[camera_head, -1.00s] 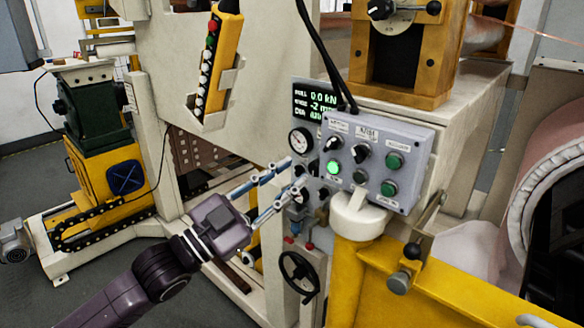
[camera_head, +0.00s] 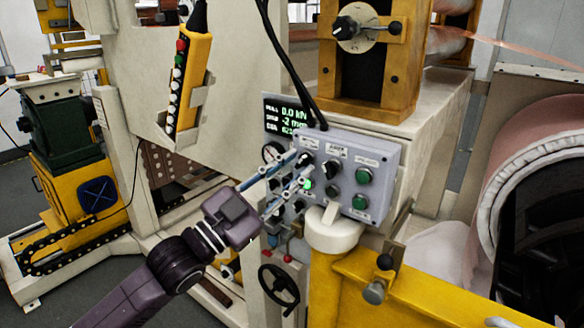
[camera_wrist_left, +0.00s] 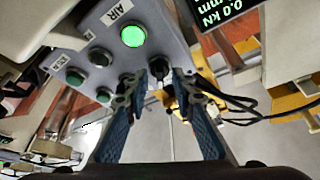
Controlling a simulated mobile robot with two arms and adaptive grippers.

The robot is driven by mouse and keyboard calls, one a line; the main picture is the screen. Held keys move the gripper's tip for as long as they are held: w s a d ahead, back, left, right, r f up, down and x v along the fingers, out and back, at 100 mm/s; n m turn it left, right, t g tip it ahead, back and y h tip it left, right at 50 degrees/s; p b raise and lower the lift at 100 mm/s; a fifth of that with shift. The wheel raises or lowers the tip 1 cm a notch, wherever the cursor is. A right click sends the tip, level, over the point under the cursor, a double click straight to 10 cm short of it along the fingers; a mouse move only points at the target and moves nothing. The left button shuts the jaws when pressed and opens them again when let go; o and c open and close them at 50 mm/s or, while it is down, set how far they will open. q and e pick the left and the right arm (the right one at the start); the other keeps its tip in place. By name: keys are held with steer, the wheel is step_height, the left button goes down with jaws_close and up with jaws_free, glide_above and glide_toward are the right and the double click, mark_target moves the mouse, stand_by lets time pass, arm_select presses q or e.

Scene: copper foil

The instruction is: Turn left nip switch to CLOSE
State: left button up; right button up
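The grey control box (camera_head: 345,185) stands in the middle of the head view. It carries black rotary knobs, two dark green buttons and a lit green lamp (camera_head: 308,184). I take its upper left black knob (camera_wrist_left: 158,70) as the left nip switch; its label is not readable. My left gripper (camera_head: 303,163) reaches this knob from the left. In the left wrist view the two fingers stand apart with the knob between their tips; I cannot tell whether they touch it. The lit lamp (camera_wrist_left: 132,36) is just beside it. My right gripper is not in view.
A second black knob (camera_head: 330,169) sits close to the right. A gauge and display (camera_head: 285,115) are behind the box, with black cables above it. A handwheel (camera_head: 279,289) is below, and a yellow pendant (camera_head: 187,82) hangs at upper left.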

arm_select(q)
jaws_close()
steer(key=shift+n, duration=0.3)
steer(key=n+t+y+p, duration=0.1)
steer(key=n, duration=0.2)
steer(key=n+t+y+p, duration=0.1)
steer(key=n+p, duration=0.1)
steer(key=n, duration=0.1)
steer(key=shift+s+d+r+t, duration=0.1)
steer(key=shift+d+t, duration=0.05)
steer(key=shift+t, duration=0.25)
steer(key=n+t+y+p, duration=0.1)
steer(key=n+p, duration=0.1)
steer(key=n, duration=0.1)
steer(key=n+t+y+p, duration=0.1)
steer(key=n+y+p, duration=0.1)
steer(key=n, duration=0.1)
steer(key=shift+d+n, duration=0.1)
steer(key=shift+n, duration=0.2)
steer(key=shift+s+n+t+y+p, duration=0.15)
steer(key=shift+n+y+p, duration=0.45)
steer(key=shift+n+p, duration=0.45)
steer(key=shift+w+n+t+y+p, duration=0.15)
steer(key=shift+n+y+p, duration=0.55)
steer(key=shift+n, duration=0.45)
steer(key=shift+s, duration=0.1)
